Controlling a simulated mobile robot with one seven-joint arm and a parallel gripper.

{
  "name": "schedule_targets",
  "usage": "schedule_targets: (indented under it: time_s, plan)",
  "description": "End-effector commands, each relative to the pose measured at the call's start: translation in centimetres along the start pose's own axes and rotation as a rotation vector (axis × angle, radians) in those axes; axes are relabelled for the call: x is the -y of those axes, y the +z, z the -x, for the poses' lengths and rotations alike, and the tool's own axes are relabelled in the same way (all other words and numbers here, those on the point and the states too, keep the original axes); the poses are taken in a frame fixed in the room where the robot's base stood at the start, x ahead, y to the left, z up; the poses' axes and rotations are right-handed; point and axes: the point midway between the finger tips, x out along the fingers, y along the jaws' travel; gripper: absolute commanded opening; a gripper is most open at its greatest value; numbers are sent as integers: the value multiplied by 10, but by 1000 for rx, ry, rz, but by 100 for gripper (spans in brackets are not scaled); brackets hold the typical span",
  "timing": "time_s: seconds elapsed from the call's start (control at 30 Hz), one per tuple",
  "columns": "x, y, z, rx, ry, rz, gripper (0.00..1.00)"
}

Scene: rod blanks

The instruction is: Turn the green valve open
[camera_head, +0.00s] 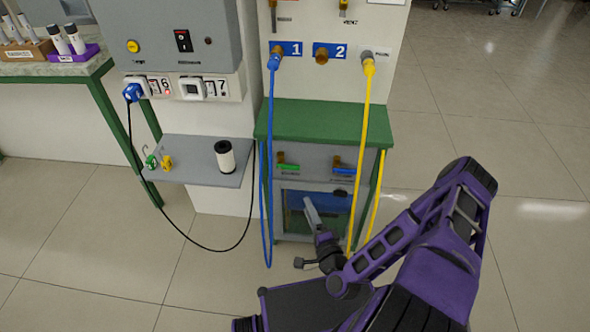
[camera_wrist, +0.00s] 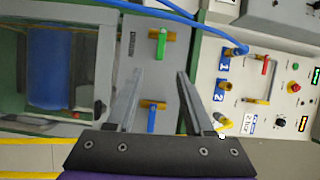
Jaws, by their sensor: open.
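The green valve (camera_head: 289,167) is on the grey panel under the green top of the cabinet. In the wrist view its green handle (camera_wrist: 161,44) lies across its brass body. The similar blue valve (camera_head: 343,171) sits to its right; its handle (camera_wrist: 152,119) shows between my fingers in the wrist view. My gripper (camera_head: 309,205) is in front of the cabinet, below the valves. In the wrist view its two fingers (camera_wrist: 160,75) are spread, with nothing held, and the green handle is beyond the fingertips, apart from them.
A blue hose (camera_head: 268,170) and a yellow hose (camera_head: 359,170) hang at either side of the valves from ports above. A glass-fronted chamber (camera_head: 296,231) is below. Floor at right is clear.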

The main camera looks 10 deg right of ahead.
Motion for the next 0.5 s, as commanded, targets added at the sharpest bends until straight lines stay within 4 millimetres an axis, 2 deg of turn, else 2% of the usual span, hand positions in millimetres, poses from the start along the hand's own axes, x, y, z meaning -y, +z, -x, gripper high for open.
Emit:
schedule_targets:
  time_s: [0.13,0.23,0.37,0.5]
  plan:
    - [2,-5,-4,-46,-9,-57,52]
    - [2,-5,-13,-45,-11,-54,52]
    - [2,-6,-36,-43,-12,-51,52]
    - [2,-7,-67,-42,-11,-50,52]
